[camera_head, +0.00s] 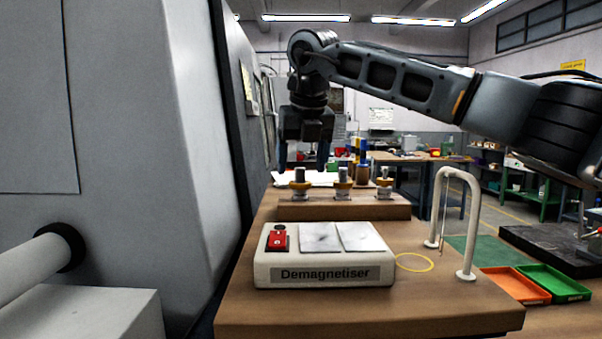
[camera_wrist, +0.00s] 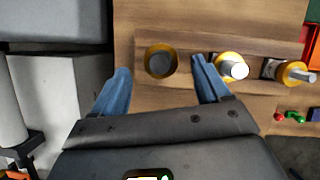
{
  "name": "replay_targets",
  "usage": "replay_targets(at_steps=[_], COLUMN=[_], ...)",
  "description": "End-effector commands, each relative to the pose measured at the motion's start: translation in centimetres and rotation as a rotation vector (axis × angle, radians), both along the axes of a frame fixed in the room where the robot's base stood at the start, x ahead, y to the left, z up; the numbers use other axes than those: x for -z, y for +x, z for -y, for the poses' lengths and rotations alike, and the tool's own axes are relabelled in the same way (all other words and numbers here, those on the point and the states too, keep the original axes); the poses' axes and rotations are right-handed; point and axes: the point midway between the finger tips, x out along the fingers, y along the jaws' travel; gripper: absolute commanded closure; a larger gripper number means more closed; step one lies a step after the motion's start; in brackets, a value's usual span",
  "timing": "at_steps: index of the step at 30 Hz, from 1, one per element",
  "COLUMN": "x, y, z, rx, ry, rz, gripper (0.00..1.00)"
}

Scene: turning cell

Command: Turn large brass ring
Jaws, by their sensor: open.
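Three brass-coloured rings sit around grey pegs in a row on a raised wooden block: the left ring (camera_head: 300,185), middle ring (camera_head: 343,185) and right ring (camera_head: 384,182). I cannot tell for certain which is the large brass ring. My gripper (camera_head: 303,163) is open and empty above the left one, pointing down. In the wrist view its blue fingers (camera_wrist: 160,68) are spread, with the left ring (camera_wrist: 149,65) and its dark centre showing between them, apart from both. The middle ring (camera_wrist: 229,57) is just right of the right finger; the right ring (camera_wrist: 284,70) is farther right.
A white demagnetiser (camera_head: 325,275) with a red switch stands in front of the wooden block (camera_head: 340,211). A white bent-tube stand (camera_head: 471,215) is to its right, beside a thin yellow circle (camera_head: 413,262). Orange (camera_head: 515,284) and green (camera_head: 553,282) trays lie right. A large grey machine fills the left.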

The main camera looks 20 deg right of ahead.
Motion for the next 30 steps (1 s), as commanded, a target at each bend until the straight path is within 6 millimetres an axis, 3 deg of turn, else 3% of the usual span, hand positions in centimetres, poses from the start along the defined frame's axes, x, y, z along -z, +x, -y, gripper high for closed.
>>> replay_targets(at_steps=[6, 12, 30], x=[-3.1, -4.6, -4.7], y=[-1.3, -1.9, -1.9], z=[0.0, -0.1, -0.1], rx=[0.001, 0.000, 0.000], ry=[-0.003, -0.001, -0.001], rz=[0.002, 0.001, 0.000], gripper=[0.24, 0.24, 0.24])
